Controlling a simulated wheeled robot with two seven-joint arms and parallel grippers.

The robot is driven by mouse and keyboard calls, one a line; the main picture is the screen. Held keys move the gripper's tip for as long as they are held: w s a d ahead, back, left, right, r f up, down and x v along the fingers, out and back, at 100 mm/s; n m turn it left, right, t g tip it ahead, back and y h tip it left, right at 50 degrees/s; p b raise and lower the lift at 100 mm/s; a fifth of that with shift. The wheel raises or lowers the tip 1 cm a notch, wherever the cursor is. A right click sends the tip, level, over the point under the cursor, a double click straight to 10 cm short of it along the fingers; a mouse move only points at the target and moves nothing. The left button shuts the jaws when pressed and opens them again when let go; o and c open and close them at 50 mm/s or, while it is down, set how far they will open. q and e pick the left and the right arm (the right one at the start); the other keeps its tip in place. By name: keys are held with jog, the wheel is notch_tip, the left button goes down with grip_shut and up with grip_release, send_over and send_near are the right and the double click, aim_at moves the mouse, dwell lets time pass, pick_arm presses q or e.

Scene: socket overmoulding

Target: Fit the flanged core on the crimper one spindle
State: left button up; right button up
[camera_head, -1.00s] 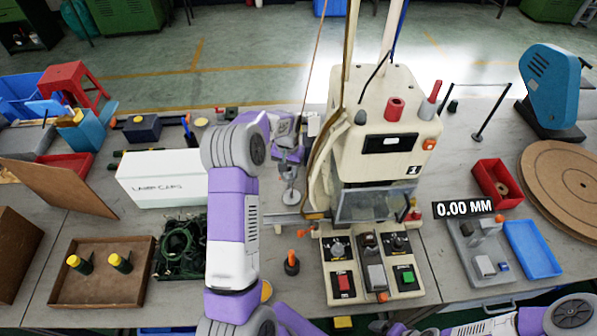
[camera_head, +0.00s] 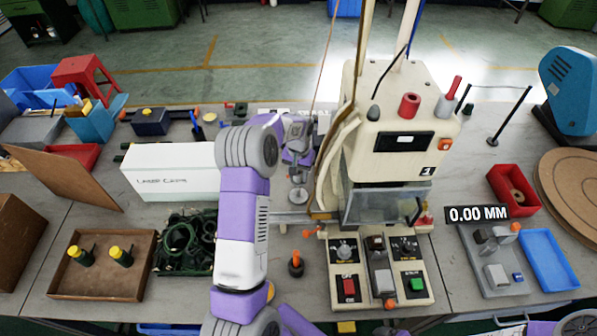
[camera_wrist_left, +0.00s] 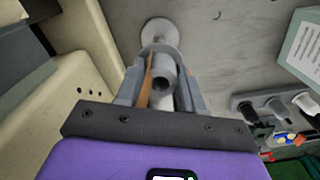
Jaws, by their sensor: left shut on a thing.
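My left gripper (camera_head: 298,163) hangs just left of crimper one (camera_head: 408,108), the cream machine with a "1" label. In the left wrist view, the left gripper (camera_wrist_left: 160,85) is shut on the flanged core (camera_wrist_left: 165,78), a grey tube with a dark bore. A round grey disc (camera_wrist_left: 161,31) shows beyond the fingertips. In the head view a grey disc (camera_head: 298,195) shows below the gripper, above the table. I cannot tell whether it belongs to the core. The spindle is not clearly visible. My right gripper is not in view.
A clear guard (camera_head: 385,207) covers the crimper's front, above a control panel (camera_head: 350,287). A white box (camera_head: 165,172) and a tray of dark green rings (camera_head: 180,245) stand left of my arm. An orange-topped black post (camera_head: 296,266) stands in front.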

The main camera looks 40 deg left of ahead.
aim_at(299, 180)
pick_arm(q)
jog(key=shift+f+b, duration=1.2)
jog(key=shift+f, duration=0.9)
jog(key=shift+f+b, duration=1.6)
jog(key=shift+f, duration=1)
jog(key=o, duration=1.1)
jog(key=shift+r, duration=0.1)
notch_tip(299, 180, up, 8)
jog(key=shift+f+p, duration=0.2)
jog(key=shift+p, duration=0.55)
